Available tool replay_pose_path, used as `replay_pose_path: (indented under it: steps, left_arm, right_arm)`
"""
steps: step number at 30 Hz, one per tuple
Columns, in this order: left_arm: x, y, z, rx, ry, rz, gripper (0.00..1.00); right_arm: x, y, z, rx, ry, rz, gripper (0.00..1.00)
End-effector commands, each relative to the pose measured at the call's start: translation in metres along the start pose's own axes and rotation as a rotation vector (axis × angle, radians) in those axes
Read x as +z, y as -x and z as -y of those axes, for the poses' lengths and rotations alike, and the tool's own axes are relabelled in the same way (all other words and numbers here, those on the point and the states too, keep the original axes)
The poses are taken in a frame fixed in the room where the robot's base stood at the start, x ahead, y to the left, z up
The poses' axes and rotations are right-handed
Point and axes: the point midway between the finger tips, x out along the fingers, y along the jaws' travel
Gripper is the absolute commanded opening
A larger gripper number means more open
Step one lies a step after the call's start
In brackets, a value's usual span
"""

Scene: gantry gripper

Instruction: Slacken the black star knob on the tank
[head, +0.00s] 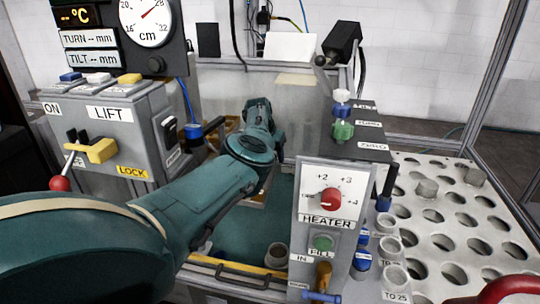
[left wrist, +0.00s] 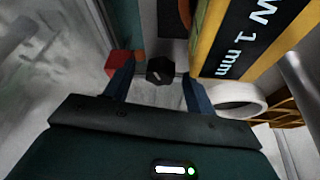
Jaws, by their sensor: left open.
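In the left wrist view a small dark faceted knob (left wrist: 160,70), which looks like the black star knob, sits between the fingertips of my left gripper (left wrist: 157,78). The blue fingers are apart, one on each side of it. I cannot tell whether either touches it. In the head view my teal left arm reaches from the left over the tank (head: 246,226); its wrist hides the gripper's fingers and the knob. My right gripper is in neither view.
In the left wrist view a yellow-and-black labelled bar (left wrist: 240,40) and a white ring (left wrist: 236,100) lie close on the right. In the head view the heater panel (head: 326,195) stands right of the arm, the lift box (head: 108,130) left. A perforated plate (head: 455,220) lies far right.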

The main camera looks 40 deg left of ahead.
Motion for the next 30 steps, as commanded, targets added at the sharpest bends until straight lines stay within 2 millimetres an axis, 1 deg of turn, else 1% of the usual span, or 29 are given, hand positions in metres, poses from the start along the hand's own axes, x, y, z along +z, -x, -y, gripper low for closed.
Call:
replay_pose_path:
  steps: [1,2,16,23,30]
  left_arm:
    - [-0.0001,0.0001,0.0001,0.0,0.0,0.0,0.53]
    - [-0.0001,0.0001,0.0001,0.0,0.0,0.0,0.51]
    - [0.0001,-0.0001,-0.0001,0.0,0.0,0.0,0.12]
    - [0.0001,0.0002,-0.0003,-0.008,0.015,0.001,0.12]
    - [0.0003,0.0004,-0.0009,-0.05,0.11,0.002,0.12]
  right_arm:
    - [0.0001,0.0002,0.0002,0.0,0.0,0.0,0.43]
    - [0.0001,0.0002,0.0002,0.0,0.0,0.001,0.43]
    - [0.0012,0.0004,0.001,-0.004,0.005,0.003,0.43]
    - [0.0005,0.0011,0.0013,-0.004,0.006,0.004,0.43]
    - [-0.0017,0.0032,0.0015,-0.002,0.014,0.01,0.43]
